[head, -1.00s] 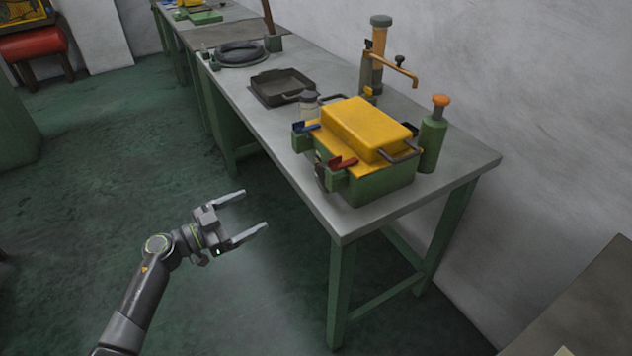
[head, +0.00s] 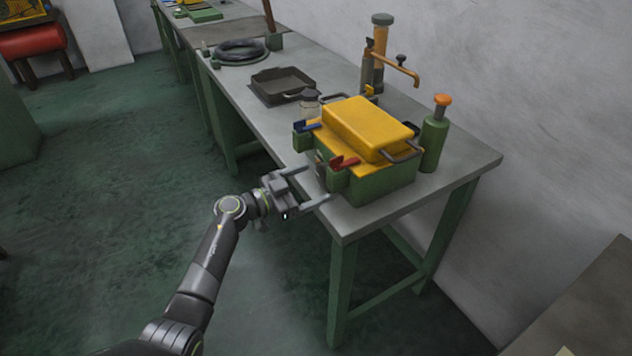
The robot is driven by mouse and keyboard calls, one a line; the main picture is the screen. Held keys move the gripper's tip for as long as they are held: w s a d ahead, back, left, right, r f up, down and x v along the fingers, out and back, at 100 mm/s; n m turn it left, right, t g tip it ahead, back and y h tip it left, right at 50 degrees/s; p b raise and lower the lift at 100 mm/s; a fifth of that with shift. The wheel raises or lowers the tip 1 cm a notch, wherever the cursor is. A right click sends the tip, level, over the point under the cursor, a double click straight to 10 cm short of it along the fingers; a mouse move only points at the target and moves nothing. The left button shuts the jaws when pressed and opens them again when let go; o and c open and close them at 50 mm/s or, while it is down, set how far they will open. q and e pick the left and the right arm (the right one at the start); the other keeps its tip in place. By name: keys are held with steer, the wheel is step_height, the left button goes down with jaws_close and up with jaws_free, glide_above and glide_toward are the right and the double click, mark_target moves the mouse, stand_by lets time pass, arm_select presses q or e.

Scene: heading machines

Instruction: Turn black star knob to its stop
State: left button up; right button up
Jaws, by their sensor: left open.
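A green box with a yellow lid (head: 365,130) stands near the front end of the workbench. A small dark part (head: 319,167) shows on the box's left-facing side, between the blue and red levers. It may be the black star knob, but it is too small and partly covered to tell its shape. My left gripper (head: 318,183) is open and empty, its fingers pointing at that side of the box, over the bench's left edge. I cannot tell whether the fingertips touch anything. My right gripper is not in view.
The blue lever (head: 308,126) and red lever (head: 343,162) stick out from the box. The floor left is clear.

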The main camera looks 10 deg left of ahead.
arm_select(q)
steer(key=shift+x, duration=1.05)
steer(key=c, duration=1)
steer(key=m+p, duration=0.1)
steer(key=m, duration=0.2)
steer(key=shift+w, duration=0.1)
steer(key=shift+a+m+p, duration=0.1)
steer(key=shift+m+p, duration=0.25)
steer(key=shift+m, duration=1.55)
